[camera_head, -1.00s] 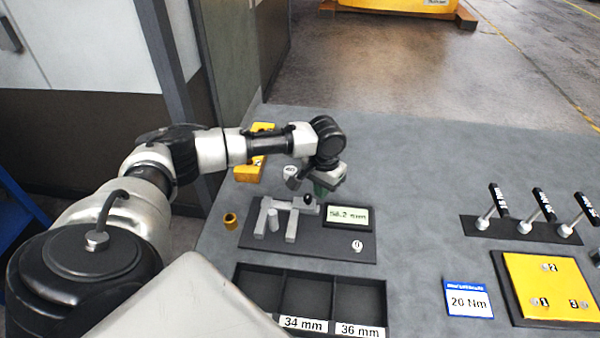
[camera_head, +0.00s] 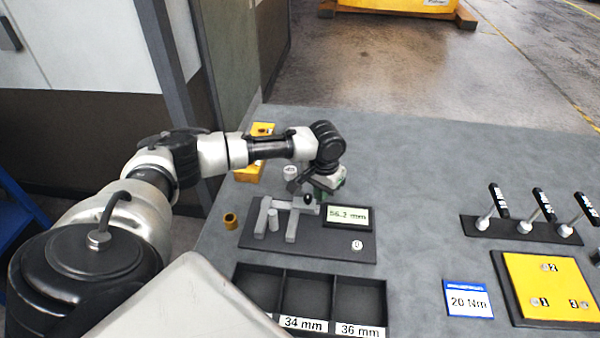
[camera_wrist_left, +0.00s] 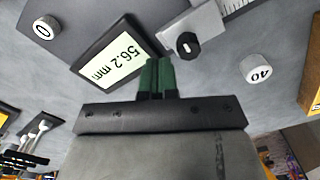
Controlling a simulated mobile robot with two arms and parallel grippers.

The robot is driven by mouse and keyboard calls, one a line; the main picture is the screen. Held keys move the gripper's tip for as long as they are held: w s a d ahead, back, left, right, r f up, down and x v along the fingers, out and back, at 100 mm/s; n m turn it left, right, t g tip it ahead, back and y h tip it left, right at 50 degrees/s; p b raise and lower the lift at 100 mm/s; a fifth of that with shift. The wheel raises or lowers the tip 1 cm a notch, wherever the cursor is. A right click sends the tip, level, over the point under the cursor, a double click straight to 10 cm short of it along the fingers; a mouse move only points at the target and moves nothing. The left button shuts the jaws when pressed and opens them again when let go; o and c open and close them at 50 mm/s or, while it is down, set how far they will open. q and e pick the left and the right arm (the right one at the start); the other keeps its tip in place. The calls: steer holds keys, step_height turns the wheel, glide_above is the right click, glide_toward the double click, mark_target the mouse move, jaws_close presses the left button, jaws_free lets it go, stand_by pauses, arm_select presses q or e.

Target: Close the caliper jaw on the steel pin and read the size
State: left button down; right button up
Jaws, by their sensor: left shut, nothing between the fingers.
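The caliper (camera_head: 291,226) lies on a dark base plate, with its jaws apart. The steel pin (camera_head: 272,218), a small grey cylinder, stands upright between the jaws with room to the right jaw. The display (camera_head: 348,216) reads 56.2 mm, also in the wrist view (camera_wrist_left: 112,60). A black knob (camera_head: 308,199) sits on the sliding jaw; it also shows in the left wrist view (camera_wrist_left: 188,45). My left gripper (camera_head: 326,192) is shut and empty, its green fingers (camera_wrist_left: 157,68) together, beside the knob and apart from it in the wrist view. My right gripper is out of view.
A white cylinder marked 40 (camera_head: 290,172) stands behind the caliper. A zero button (camera_head: 357,246) is on the base plate. A sorting tray (camera_head: 309,275) labelled 34 mm and 36 mm is in front. A brass bushing (camera_head: 230,220) stands left. Levers (camera_head: 540,228) are at right.

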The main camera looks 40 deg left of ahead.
mark_target(306, 195)
arm_select(q)
steer(key=shift+f, duration=1.15)
steer(key=shift+a, duration=0.1)
steer(key=shift+s+a+p, duration=0.55)
steer(key=shift+a+p, duration=0.05)
steer(key=shift+a, duration=0.25)
steer(key=shift+s+a+p, duration=0.5)
steer(key=shift+a+p, duration=0.1)
steer(key=shift+a, duration=0.2)
steer(key=shift+s+a+p, duration=0.1)
steer(key=shift+a+p, duration=0.05)
steer(key=shift+p, duration=0.3)
stand_by(1.5)
step_height(306, 195, up, 5)
steer(key=p, duration=0.6)
steer(key=shift+r, duration=0.15)
steer(key=shift+r+p, duration=0.95)
steer(key=shift+p, duration=0.15)
steer(key=shift+f, duration=0.1)
